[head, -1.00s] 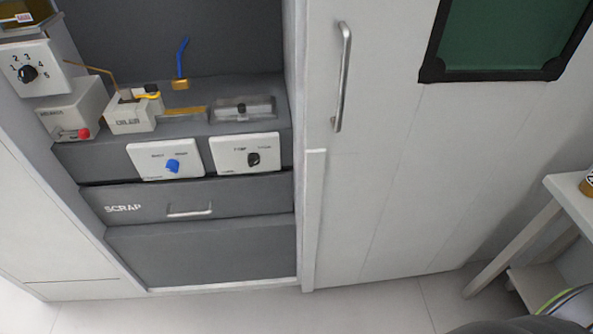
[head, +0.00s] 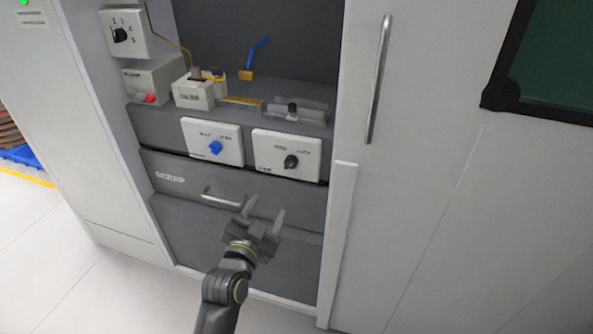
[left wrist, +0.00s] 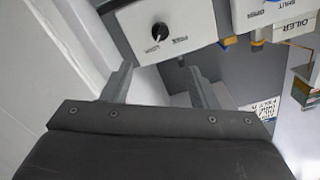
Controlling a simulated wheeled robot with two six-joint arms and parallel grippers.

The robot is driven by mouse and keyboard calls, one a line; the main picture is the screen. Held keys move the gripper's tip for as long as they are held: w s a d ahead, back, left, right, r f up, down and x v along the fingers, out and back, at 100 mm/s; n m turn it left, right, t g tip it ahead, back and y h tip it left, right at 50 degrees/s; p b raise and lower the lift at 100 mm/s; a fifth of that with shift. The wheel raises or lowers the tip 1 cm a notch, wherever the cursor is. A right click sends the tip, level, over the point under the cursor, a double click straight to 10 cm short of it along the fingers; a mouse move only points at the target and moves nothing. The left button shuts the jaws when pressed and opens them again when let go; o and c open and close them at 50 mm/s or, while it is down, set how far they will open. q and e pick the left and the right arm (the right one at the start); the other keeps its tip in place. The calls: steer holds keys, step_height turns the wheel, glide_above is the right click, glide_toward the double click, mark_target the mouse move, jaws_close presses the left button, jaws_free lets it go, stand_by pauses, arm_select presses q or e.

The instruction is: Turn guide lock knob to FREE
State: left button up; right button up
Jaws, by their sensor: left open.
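The guide lock knob (head: 291,161) is a small black knob on a white plate (head: 268,150), the right one of two on the grey front. The labels beside it appear to read FREE and LOCK. It also shows at the top of the left wrist view (left wrist: 160,31), with a pale mark that seems on the LOCK side. My left gripper (head: 263,212) is open and empty, below the plate and in front of the drawer, apart from the knob. In the left wrist view its fingers (left wrist: 157,72) point toward the plate. My right gripper is not in view.
A blue knob (head: 215,147) sits on the left plate close by. The SCRAP drawer handle (head: 222,199) sticks out left of my gripper. A white side panel (head: 342,235) and a door with a long handle (head: 378,80) stand to the right. A blue lever (head: 258,52) is above.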

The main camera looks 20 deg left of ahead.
arm_select(q)
glide_toward(289, 166)
steer(key=w, duration=0.7)
steer(key=shift+w+d+b, duration=0.1)
steer(key=shift+w+b, duration=0.25)
steer(key=shift+b, duration=0.05)
steer(key=shift+w, duration=0.7)
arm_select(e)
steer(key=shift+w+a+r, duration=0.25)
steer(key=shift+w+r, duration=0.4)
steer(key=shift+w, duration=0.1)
arm_select(q)
steer(key=c, duration=1)
